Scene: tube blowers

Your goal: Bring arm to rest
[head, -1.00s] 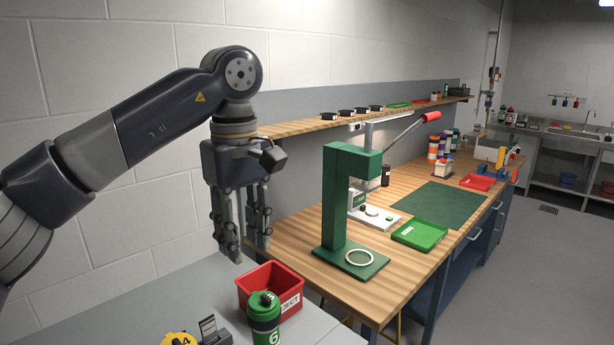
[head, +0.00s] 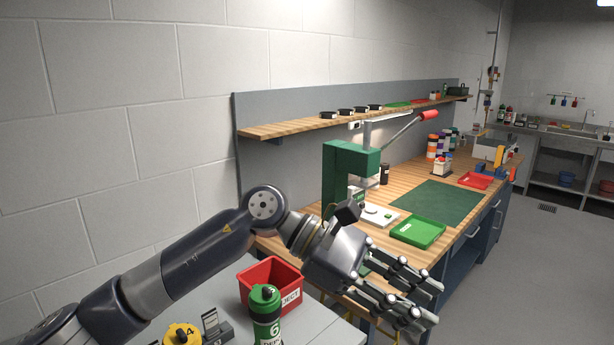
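My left arm (head: 200,250) comes in from the lower left, low across the front of the workbench. My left gripper (head: 428,302) points toward the lower right, in front of the bench's near edge. Its jointed grey fingers are spread apart, with nothing seen between them. My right arm and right gripper are not in view.
A red bin (head: 258,272), a green numbered bottle (head: 266,312) and a yellow-topped item (head: 182,334) stand on the grey table (head: 222,285) near my arm. The wooden workbench (head: 398,190) holds a green tray (head: 418,231), a green mat (head: 440,202) and a red tray (head: 476,181). The floor at right is clear.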

